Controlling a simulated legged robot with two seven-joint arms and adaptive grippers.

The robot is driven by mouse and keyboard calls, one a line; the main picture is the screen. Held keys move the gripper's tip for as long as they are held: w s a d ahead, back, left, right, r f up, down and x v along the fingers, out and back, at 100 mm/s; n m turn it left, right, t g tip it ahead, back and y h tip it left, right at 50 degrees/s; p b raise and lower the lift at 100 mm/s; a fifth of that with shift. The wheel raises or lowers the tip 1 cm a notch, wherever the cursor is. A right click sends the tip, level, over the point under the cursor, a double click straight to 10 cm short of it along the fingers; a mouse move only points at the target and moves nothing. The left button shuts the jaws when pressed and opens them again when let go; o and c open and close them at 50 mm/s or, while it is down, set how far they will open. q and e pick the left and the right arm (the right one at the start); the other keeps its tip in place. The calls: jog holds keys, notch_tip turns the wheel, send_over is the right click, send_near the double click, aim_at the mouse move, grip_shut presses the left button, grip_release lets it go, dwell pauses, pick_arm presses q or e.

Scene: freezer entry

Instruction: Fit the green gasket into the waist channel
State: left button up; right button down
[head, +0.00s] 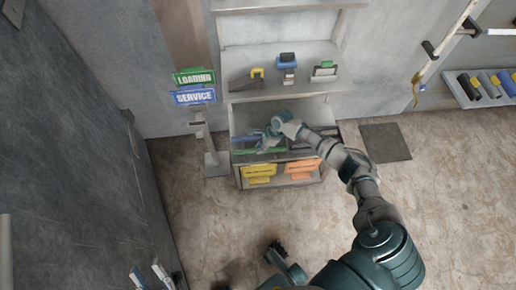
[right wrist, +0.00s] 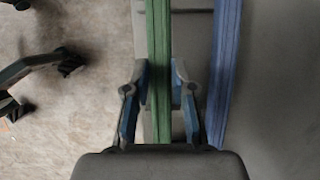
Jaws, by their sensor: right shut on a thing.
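The green gasket is a long straight strip; in the right wrist view (right wrist: 158,70) it runs between the fingers of my right gripper (right wrist: 158,95), which is shut on it. In the head view my right gripper (head: 266,143) is at the lower shelf of the rack, with a green strip (head: 245,151) beside it. The waist channel cannot be made out clearly. My left gripper (head: 275,248) is low in the head view, away from the rack; in the right wrist view its fingers (right wrist: 40,85) are spread and empty.
A blue strip (right wrist: 224,70) runs parallel, right of the gasket. The rack's upper shelf (head: 300,88) holds several tools. Yellow (head: 259,173) and orange (head: 303,169) items are in the bottom bay. A signpost (head: 196,96) stands left. Floor before the rack is clear.

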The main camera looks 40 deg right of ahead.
jog(key=shift+f, duration=0.7)
jog(key=shift+a+r, duration=0.1)
jog(key=shift+a, duration=0.1)
pick_arm(q)
jog(key=shift+s+a+r+t, duration=0.3)
jog(key=shift+s+a+t, duration=0.1)
jog(key=shift+s, duration=0.2)
pick_arm(e)
jog(key=shift+s, duration=0.1)
pick_arm(q)
jog(key=shift+d, duration=0.1)
pick_arm(e)
jog(key=shift+f, duration=0.2)
jog(key=c, duration=1.1)
grip_release()
jog(key=shift+d+f, duration=0.1)
jog(key=shift+o, duration=0.6)
jog(key=shift+f, duration=0.1)
pick_arm(q)
jog(key=shift+w+d+f, duration=0.1)
jog(key=shift+w+d, duration=0.1)
jog(key=shift+w, duration=0.1)
